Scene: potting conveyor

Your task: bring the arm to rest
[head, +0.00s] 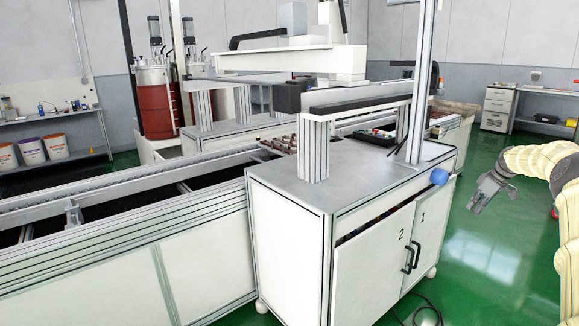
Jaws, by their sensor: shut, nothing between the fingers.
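My gripper (492,194) is at the right of the head view, at the end of my cream-coloured arm (545,160). It hangs in free air over the green floor, right of the white cabinet, and touches nothing visible. Its grey fingers point down and to the left. They look small at this distance, with nothing held between them. The lower part of my arm runs down the right edge of the picture and is partly cut off.
The white cabinet (375,262) has doors marked 1 and 2 and a blue knob (439,177) at its right corner. A long conveyor (120,190) runs left. A drawer unit (497,108) stands back right. Green floor (480,260) is open right of the cabinet; a black cable lies in front.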

